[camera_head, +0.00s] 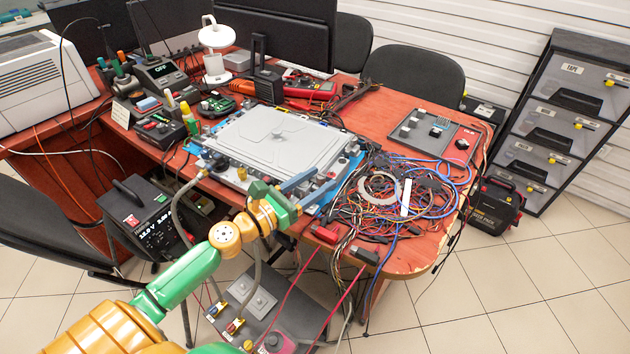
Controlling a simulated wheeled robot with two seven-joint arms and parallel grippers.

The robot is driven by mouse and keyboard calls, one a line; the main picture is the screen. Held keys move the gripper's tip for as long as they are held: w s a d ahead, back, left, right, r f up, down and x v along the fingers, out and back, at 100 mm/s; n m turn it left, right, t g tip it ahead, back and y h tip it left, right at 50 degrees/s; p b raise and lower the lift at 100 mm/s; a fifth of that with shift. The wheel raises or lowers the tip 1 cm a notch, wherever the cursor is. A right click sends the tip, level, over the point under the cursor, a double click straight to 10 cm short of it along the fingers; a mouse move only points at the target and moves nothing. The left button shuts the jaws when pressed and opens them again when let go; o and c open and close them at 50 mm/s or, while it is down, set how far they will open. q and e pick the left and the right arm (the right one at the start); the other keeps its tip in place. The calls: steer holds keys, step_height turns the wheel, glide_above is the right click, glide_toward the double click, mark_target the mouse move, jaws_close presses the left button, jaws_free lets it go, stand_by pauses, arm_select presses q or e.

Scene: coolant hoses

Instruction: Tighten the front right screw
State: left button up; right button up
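A flat grey lidded unit (275,143) lies on a blue mat (353,162) on the red table. Small fittings line its front edge, and the front right screw is too small to make out among them. My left gripper (326,178) reaches in from the lower left to the unit's front right corner. Its two blue-grey fingers are spread apart with nothing clearly between them. The gripper body hides part of the unit's front edge. A grey hose (176,207) hangs from the front left corner, and another hose (256,268) runs down behind my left arm. My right gripper is out of view.
A tangle of coloured wires (405,200) covers the table right of the unit. Red and dark clamps (325,233) lie at the front edge. A grey box (262,303) with connectors stands below. A tool panel (435,132) lies at the back right.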

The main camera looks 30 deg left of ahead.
arm_select(q)
steer(key=b+v, duration=0.1)
steer(key=v, duration=0.5)
steer(key=shift+s+f, duration=0.1)
steer(key=shift+s, duration=0.1)
steer(key=shift+s+a, duration=0.15)
steer(key=shift+s, duration=0.2)
